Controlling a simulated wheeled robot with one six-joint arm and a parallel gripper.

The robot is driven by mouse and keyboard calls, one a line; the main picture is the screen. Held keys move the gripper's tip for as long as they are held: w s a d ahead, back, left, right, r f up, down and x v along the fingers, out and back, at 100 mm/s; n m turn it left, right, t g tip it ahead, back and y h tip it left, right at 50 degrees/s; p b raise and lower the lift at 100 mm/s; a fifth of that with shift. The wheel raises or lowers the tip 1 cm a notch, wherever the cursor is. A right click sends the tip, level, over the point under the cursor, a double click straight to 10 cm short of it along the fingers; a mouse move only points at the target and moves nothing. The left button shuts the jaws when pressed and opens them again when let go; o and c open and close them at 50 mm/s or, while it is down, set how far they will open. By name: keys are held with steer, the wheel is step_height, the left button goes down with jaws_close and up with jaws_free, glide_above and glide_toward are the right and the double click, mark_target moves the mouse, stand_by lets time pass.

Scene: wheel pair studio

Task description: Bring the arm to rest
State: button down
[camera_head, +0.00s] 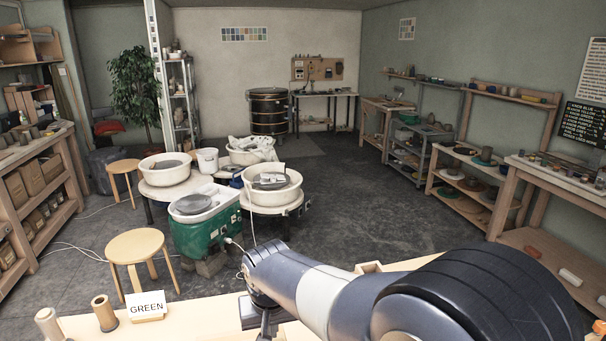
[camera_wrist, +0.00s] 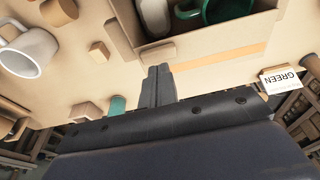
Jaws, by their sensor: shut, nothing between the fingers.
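My gripper (camera_wrist: 158,72) is shut and empty in the wrist view, its two dark fingers together in front of a wooden bench top (camera_wrist: 205,95). In the head view my arm reaches from the lower right across the bench (camera_head: 210,310), with its wrist at the bench's far edge. The fingertips cannot be made out clearly there. In the wrist view, an open box (camera_wrist: 190,50) with a green mug (camera_wrist: 228,10) and white ware inside lies just beyond the fingertips.
A card reading GREEN (camera_head: 146,305) stands on the bench beside a brown cylinder (camera_head: 105,313) and a paler one (camera_head: 49,324). Small wooden blocks (camera_wrist: 85,112) lie near the gripper. Beyond the bench are a stool (camera_head: 135,246), pottery wheels (camera_head: 205,215) and open floor (camera_head: 370,215).

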steer(key=x, duration=0.1)
steer(key=b+x, duration=0.1)
steer(key=x, duration=0.1)
steer(key=shift+s+d+f+b, duration=0.1)
steer(key=shift+s+b, duration=0.2)
steer(key=r, duration=0.2)
steer(key=w+r+p, duration=0.1)
steer(key=r, duration=0.2)
steer(key=shift+w+a+r, duration=0.15)
steer(key=shift+a+r, duration=0.05)
steer(key=shift+r, duration=0.05)
step_height(320, 180, up, 8)
steer(key=s+t+b, duration=0.1)
steer(key=s+b, duration=0.1)
steer(key=b, duration=0.2)
steer(key=shift+s+d+y, duration=0.25)
steer(key=shift+y, duration=0.05)
steer(key=shift+r, duration=0.1)
